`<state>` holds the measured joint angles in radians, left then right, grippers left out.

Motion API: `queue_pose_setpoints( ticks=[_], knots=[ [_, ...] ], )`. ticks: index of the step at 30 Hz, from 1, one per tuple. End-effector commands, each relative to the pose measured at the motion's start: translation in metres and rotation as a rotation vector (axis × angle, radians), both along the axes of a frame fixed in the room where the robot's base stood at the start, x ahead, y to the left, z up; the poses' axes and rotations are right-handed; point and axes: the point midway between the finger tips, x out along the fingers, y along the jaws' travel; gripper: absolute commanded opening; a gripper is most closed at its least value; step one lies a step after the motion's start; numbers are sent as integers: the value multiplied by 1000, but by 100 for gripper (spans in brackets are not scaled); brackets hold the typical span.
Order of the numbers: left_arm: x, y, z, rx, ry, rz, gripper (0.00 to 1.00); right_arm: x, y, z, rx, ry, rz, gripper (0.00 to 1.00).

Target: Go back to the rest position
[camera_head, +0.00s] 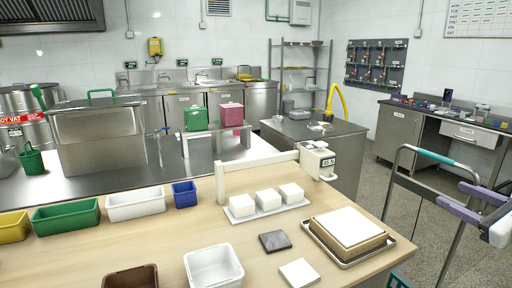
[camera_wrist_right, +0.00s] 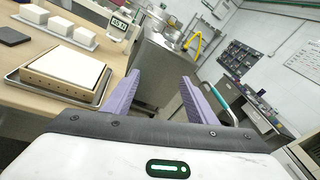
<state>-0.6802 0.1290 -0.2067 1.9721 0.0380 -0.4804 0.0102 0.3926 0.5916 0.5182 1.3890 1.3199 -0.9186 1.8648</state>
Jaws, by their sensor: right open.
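My right gripper (camera_head: 455,198) is at the right of the head view, beyond the right edge of the wooden table (camera_head: 150,230). Its two purple fingers are apart with nothing between them. They also show spread in the right wrist view (camera_wrist_right: 158,100), pointing over open floor and toward a metal cabinet. My left gripper is not in the head view.
A wooden box with a white top (camera_head: 348,226) sits in a metal tray (camera_head: 318,244) near the table's right corner. White blocks (camera_head: 267,200), bins (camera_head: 66,216) and a press-like device (camera_head: 317,160) stand on the table. A metal rail with a teal grip (camera_head: 436,157) is by my right gripper.

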Motion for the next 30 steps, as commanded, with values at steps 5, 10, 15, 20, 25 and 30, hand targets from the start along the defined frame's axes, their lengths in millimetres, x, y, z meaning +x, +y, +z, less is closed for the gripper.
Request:
queue_pose_setpoints(
  ticks=[5,10,15,20,25,30],
  knots=[
    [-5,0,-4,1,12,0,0,-9,14,-64,-333,113,24,52],
    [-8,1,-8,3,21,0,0,-29,35,-139,-747,224,117,52],
    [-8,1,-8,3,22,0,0,-76,72,-233,-1306,310,356,52],
    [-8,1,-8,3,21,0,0,-148,126,-317,-1894,249,739,52],
    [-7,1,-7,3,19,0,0,-220,182,-366,-2327,31,1096,52],
    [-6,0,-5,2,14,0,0,-277,228,-388,-2580,-231,1334,52]
  ],
)
